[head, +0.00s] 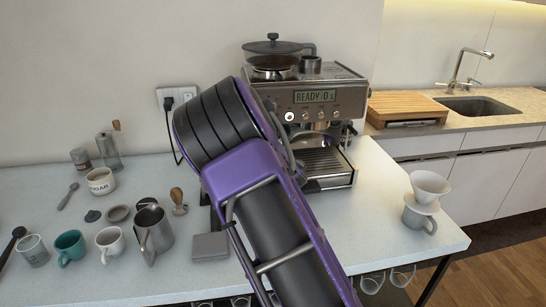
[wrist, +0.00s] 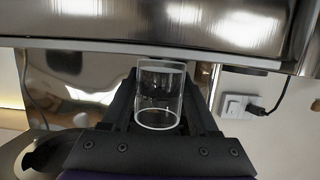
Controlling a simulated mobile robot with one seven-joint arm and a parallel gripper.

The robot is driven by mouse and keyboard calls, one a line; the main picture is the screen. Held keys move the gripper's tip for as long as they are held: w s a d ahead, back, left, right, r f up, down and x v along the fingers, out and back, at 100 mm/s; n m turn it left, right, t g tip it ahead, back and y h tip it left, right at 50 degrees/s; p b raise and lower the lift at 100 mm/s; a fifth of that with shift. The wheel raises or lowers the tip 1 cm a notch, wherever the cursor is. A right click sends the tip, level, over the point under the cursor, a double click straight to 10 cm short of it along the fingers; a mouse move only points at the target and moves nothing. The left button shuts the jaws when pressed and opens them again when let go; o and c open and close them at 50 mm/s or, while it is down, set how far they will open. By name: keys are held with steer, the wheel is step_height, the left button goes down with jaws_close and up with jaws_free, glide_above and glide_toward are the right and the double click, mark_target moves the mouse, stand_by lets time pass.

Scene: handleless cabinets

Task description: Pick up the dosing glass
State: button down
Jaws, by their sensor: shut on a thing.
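The dosing glass (wrist: 158,98) is a small clear glass, seen in the wrist view between the two dark fingers of my gripper (wrist: 161,82). The fingers are closed on its sides. A shiny metal surface (wrist: 150,48) spans the view just above the glass; I cannot tell whether they touch. In the head view my purple and black arm reaches toward the left side of the espresso machine (head: 318,97) and hides both my gripper and the glass.
Mugs, a milk pitcher (head: 153,235), a sugar pot (head: 101,181) and a grey block (head: 210,246) stand on the left of the counter. A white dripper (head: 428,187) on a grey cup stands at right. A wall outlet with plug (head: 168,103) is behind my arm.

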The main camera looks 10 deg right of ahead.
steer(key=shift+r, duration=0.5)
step_height(320, 180, up, 2)
steer(key=shift+r, duration=0.2)
steer(key=s+b, duration=0.1)
steer(key=s, duration=1.7)
steer(key=shift+f, duration=0.2)
